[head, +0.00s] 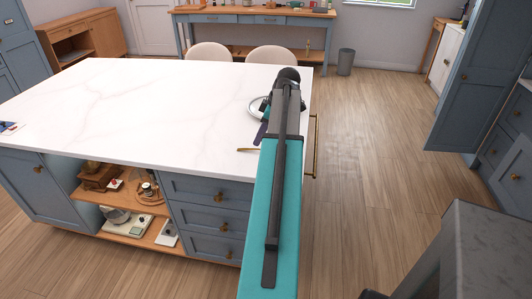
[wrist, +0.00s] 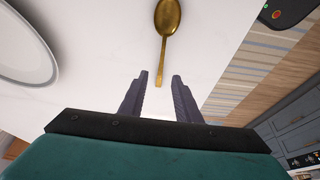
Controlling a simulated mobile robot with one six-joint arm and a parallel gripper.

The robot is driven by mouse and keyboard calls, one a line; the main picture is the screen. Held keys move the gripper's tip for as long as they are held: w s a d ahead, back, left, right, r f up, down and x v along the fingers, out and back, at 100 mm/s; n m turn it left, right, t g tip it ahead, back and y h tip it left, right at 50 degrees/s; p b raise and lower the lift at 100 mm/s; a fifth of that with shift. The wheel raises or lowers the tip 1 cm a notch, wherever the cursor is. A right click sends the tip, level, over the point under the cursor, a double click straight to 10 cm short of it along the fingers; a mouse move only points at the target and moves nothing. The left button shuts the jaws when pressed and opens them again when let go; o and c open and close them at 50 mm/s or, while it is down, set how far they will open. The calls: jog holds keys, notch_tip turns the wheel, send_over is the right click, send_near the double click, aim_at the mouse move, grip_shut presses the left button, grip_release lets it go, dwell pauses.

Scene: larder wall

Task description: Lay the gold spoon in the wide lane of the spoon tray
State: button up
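The gold spoon (wrist: 168,22) lies on the white marble top in the wrist view, bowl away from me and handle towards me. A thin gold piece of it also shows beside my arm in the head view (head: 246,150). My gripper (wrist: 159,76) is open, with its two dark fingers apart. In the wrist picture the handle's end sits between the fingertips, with clear space on both sides; I cannot tell the height gap. In the head view my arm hides most of the gripper. I cannot make out the spoon tray in either view.
A white round plate (wrist: 28,48) is left of the spoon; it shows partly behind my arm in the head view (head: 256,106). The island top (head: 150,95) is largely clear to the left. Its right edge is close to my arm. Two pale chairs stand behind it.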

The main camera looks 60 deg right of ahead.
jog(key=shift+f, duration=0.15)
jog(key=shift+p+x, duration=0.7)
jog(key=shift+x, duration=1.8)
grip_shut()
